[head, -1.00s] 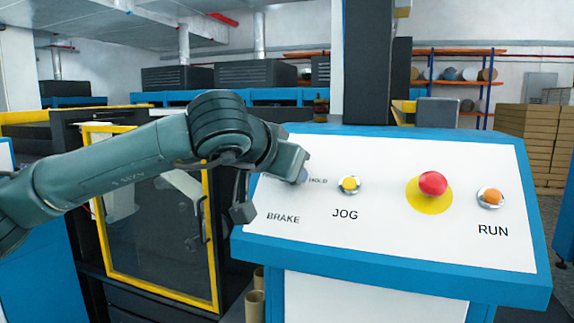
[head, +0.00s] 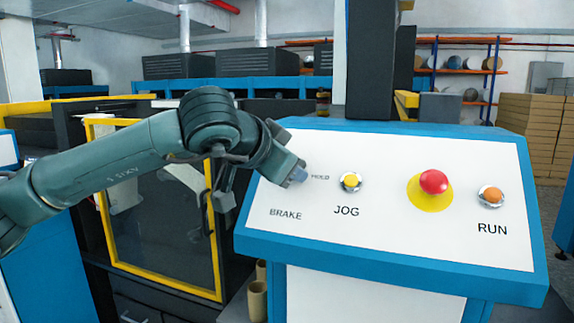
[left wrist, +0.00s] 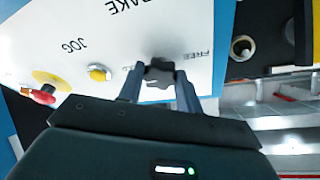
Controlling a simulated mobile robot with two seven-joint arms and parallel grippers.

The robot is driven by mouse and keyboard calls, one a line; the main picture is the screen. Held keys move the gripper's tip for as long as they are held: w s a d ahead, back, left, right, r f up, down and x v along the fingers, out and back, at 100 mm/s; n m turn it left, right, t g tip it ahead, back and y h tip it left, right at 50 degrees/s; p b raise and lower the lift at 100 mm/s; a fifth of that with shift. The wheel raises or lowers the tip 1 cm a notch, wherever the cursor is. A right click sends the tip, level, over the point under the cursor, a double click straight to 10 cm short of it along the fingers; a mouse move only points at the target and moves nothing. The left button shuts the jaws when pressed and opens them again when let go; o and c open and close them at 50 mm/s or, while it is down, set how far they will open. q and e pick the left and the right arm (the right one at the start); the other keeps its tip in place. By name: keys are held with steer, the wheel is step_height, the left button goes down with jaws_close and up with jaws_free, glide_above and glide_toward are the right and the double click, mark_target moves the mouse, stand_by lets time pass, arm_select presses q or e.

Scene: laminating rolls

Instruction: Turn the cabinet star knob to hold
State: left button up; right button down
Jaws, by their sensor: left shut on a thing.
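In the head view my left gripper (head: 298,175) reaches down to the panel's left end, above BRAKE and beside the HOLD label. It hides most or all of the knob there, so I cannot read the knob's pointing from that view. My right gripper is in neither view.
The sloped white panel (head: 400,240) has a blue rim. Right of the knob are the yellow JOG button (head: 350,182), the red mushroom button (head: 433,182) and the orange RUN button (head: 491,196). A yellow-framed cabinet door (head: 218,255) stands to the left, behind my arm.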

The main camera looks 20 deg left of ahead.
arm_select(q)
steer(key=shift+f, duration=0.1)
steer(key=o, duration=1)
steer(key=shift+s, duration=0.1)
steer(key=v, duration=1.3)
steer(key=shift+b, duration=0.45)
